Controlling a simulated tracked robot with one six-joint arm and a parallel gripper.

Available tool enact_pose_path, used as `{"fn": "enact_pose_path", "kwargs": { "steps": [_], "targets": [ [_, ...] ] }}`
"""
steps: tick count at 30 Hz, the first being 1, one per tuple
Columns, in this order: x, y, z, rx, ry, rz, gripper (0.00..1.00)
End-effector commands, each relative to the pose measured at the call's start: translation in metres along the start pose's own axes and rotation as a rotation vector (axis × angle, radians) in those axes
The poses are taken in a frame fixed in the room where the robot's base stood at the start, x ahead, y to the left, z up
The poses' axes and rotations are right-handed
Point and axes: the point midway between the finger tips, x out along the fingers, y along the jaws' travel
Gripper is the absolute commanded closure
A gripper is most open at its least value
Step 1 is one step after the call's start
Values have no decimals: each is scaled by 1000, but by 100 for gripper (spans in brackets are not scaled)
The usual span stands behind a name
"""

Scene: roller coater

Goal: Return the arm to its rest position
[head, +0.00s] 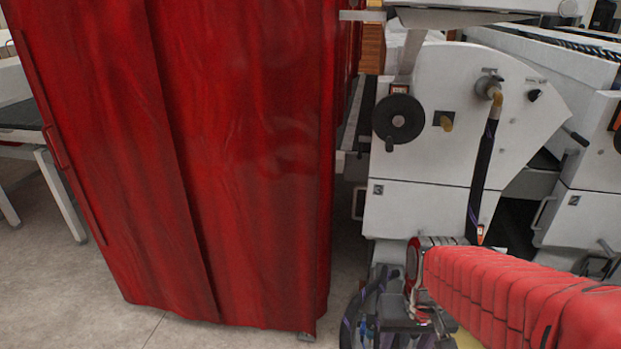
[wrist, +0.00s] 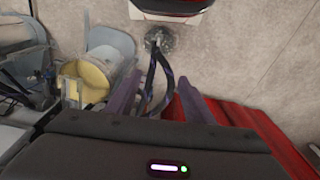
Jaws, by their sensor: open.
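My arm in its red ribbed sleeve reaches in from the lower right of the head view, in front of the grey-white roller coater (head: 440,130). My gripper (wrist: 157,88) shows in the wrist view with its two fingers spread apart. Nothing is gripped between them. A dark cable loop shows between the fingers; I cannot tell its distance from them. In the head view the wrist end is low, near the foot of the machine, and the fingertips are not clear there.
A tall red-draped unit (head: 230,150) fills the left and centre of the head view, left of the arm. A white-legged table (head: 55,185) stands at far left. Bare floor (head: 60,290) shows at lower left. The wrist view shows a yellow and grey round part (wrist: 85,82) at left.

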Motion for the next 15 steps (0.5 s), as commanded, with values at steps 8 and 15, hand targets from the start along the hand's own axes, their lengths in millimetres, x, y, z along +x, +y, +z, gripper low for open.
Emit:
{"fn": "enact_pose_path", "kwargs": {
  "steps": [8,15],
  "targets": [
    [-39,-6,20,-19,105,-3,52],
    [-71,-10,31,-34,226,-7,52]
  ]
}}
